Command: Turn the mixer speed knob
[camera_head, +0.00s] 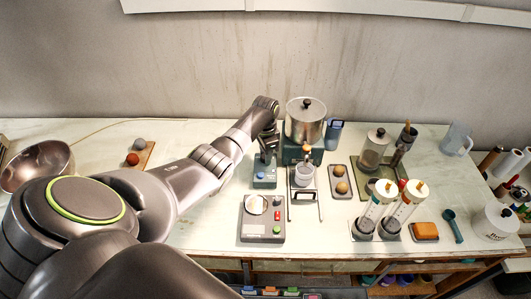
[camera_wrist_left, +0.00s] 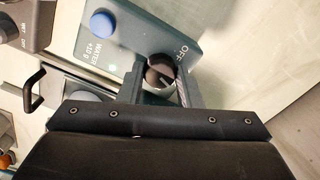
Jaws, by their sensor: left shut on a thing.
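The knob (camera_wrist_left: 158,76) is dark and round with a light pointer mark. It sits on a teal control box (camera_wrist_left: 128,45) that carries the word OFF and a round blue button (camera_wrist_left: 103,23). The control box (camera_head: 264,183) also shows in the head view, left of the stand with the metal pot. My left gripper (camera_wrist_left: 160,84) is shut on the knob, with one finger on each side of it. In the head view my left gripper (camera_head: 268,150) reaches down to the back of the box and hides the knob. My right gripper is not in view.
A metal pot (camera_head: 305,118) on a teal base stands just right of my left gripper. A grey scale (camera_head: 262,232) lies in front of the box, and a small stand (camera_head: 304,176) is close on the right. The table left of the box has free room.

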